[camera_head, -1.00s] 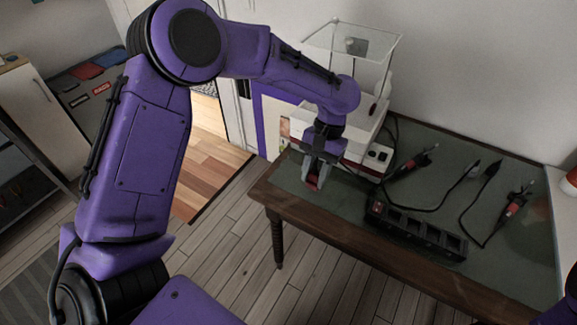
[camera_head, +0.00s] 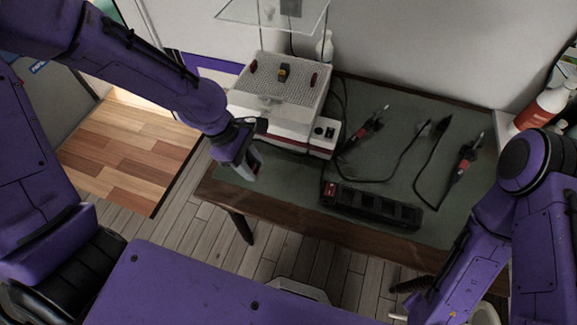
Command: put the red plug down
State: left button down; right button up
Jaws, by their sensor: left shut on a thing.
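My left gripper (camera_head: 250,164) is over the left front part of the green-topped table (camera_head: 285,178). It is shut on a small dark red thing, likely the red plug (camera_head: 255,166), mostly hidden by the fingers. I cannot tell whether the plug touches the tabletop. A black power strip (camera_head: 372,207) with a red switch at its left end lies to the right of the gripper. My right arm comes in at the right edge; its gripper is not in view.
A white machine (camera_head: 290,125) with a perforated top and a clear raised lid (camera_head: 275,12) stands behind the gripper. Two red-and-black handheld tools (camera_head: 365,132) (camera_head: 463,162) and black cables lie further right. Bottles (camera_head: 543,105) stand at the right. Green tabletop lies bare near the left front corner.

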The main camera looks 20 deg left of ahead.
pick_arm(q)
jog(key=w+d+f, duration=0.4)
jog(key=w+f, duration=0.1)
jog(key=w+d+f, duration=0.2)
jog(key=f, duration=0.1)
jog(key=shift+w+p, duration=0.25)
jog(key=shift+p, duration=0.05)
jog(key=shift+a+p+x, duration=0.25)
jog(key=shift+p+x, duration=0.2)
jog(key=shift+x, duration=0.75)
jog(key=shift+w+f, duration=0.15)
jog(key=shift+f, duration=0.45)
jog(key=shift+a, duration=0.1)
jog(key=shift+f, duration=0.1)
jog(key=shift+f, duration=0.45)
jog(key=c, duration=0.7)
grip_release()
jog(key=shift+c, duration=0.2)
